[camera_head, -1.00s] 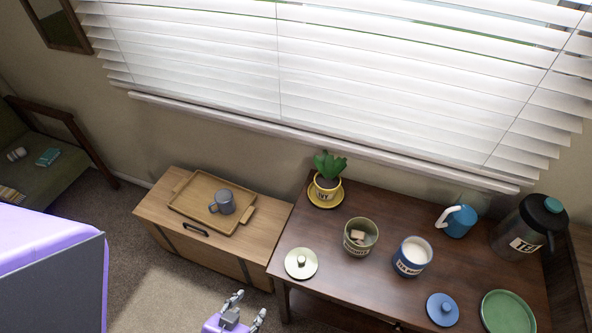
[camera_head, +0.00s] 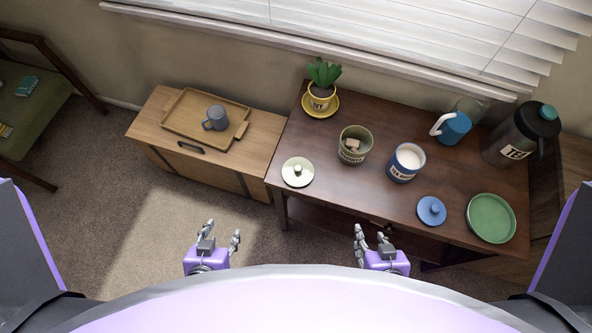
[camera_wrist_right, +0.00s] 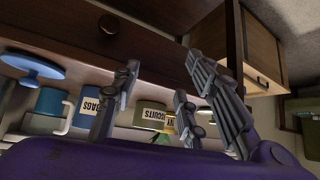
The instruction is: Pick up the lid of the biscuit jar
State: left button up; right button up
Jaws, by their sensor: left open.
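The pale green biscuit jar lid (camera_head: 298,172), with a round knob on top, lies flat at the left front of the dark desk. The open green biscuit jar (camera_head: 353,151) stands behind it to the right, with something pale inside; its label shows in the right wrist view (camera_wrist_right: 151,114). My left gripper (camera_head: 222,230) is open and empty, in front of the desk and left of the lid. My right gripper (camera_head: 371,235) looks open and empty, before the desk's front edge, right of the lid. Neither touches the lid.
A blue jar (camera_head: 403,168), blue lid (camera_head: 431,211), blue jug (camera_head: 454,130), green plate (camera_head: 491,222), large dark flask (camera_head: 509,148) and potted plant (camera_head: 321,92) stand on the desk. A lower cabinet (camera_head: 262,137) with a tray (camera_head: 178,131) and grey mug (camera_head: 216,117) is left. The floor before it is clear.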

aim_at(297, 172)
jog(key=i+j, duration=0.1)
jog(key=j, duration=0.45)
jog(key=j+z, duration=0.1)
jog(key=j, duration=0.5)
jog(key=j+z, duration=0.15)
jog(key=z, duration=1.45)
jog(key=i+j, duration=0.05)
jog(key=j, duration=0.05)
